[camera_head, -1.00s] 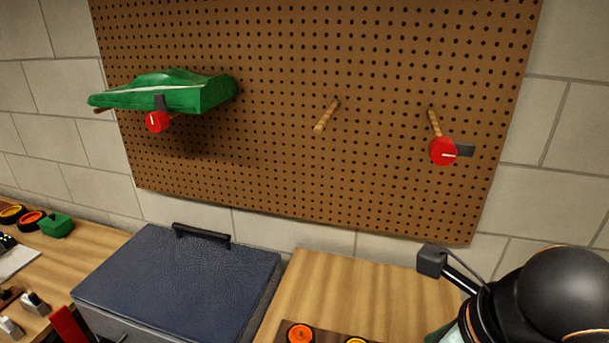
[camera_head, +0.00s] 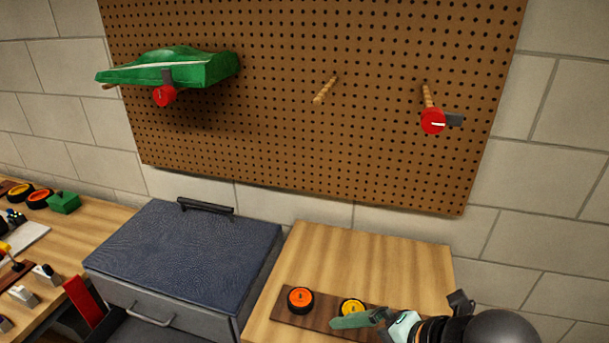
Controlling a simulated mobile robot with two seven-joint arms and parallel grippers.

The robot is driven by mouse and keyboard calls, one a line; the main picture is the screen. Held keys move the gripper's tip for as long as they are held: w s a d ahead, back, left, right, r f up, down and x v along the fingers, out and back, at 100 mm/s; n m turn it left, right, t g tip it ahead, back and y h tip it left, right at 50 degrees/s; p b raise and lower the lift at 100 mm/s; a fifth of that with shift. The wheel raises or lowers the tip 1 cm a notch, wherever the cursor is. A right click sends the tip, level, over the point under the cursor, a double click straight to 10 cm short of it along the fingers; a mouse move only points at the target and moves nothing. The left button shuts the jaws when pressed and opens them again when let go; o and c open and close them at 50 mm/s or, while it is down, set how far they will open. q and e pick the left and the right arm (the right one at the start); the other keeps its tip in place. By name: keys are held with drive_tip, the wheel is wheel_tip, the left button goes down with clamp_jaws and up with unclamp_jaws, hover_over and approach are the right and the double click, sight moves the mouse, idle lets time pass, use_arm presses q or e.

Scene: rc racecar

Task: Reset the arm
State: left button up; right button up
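My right arm comes in at the bottom right. Its gripper (camera_head: 362,319) shows a greenish finger beside the yellow-hubbed wheel (camera_head: 351,307) on the right table; whether it touches the wheel or how far it is open I cannot tell. My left gripper is out of view. The green car body (camera_head: 175,69) rests on pegs at the upper left of the pegboard (camera_head: 270,140).
A red-ended peg (camera_head: 433,121) and a bare peg (camera_head: 325,90) stick out of the pegboard. An orange-hubbed wheel (camera_head: 300,300) sits on a brown board. A blue-topped toolbox (camera_head: 185,255) stands left of it. More wheels and a green block (camera_head: 64,202) lie far left.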

drive_tip(key=s+d+f+m+g+h, duration=0.1)
drive_tip(key=s+d+f+m+h, duration=0.1)
drive_tip(key=s+d+f+m, duration=0.45)
drive_tip(key=s+d+f+m+h, duration=0.1)
drive_tip(key=d+f+m+h, duration=0.3)
drive_tip(key=m, duration=0.6)
drive_tip(key=s+d+f+m+g, duration=0.1)
drive_tip(key=s+d+f+m, duration=0.25)
drive_tip(key=f+m, duration=0.4)
drive_tip(key=w+a+f+t+y+b, duration=0.1)
drive_tip(key=w+a+f+t+b, duration=0.1)
drive_tip(key=f, duration=0.5)
drive_tip(key=w+a+f+t+y+b, duration=0.1)
drive_tip(key=w+a+f+t+b, duration=0.1)
drive_tip(key=f, duration=0.5)
drive_tip(key=shift+w+a+f+t+y, duration=0.3)
drive_tip(key=shift+a+t, duration=0.3)
drive_tip(key=shift+t, duration=0.4)
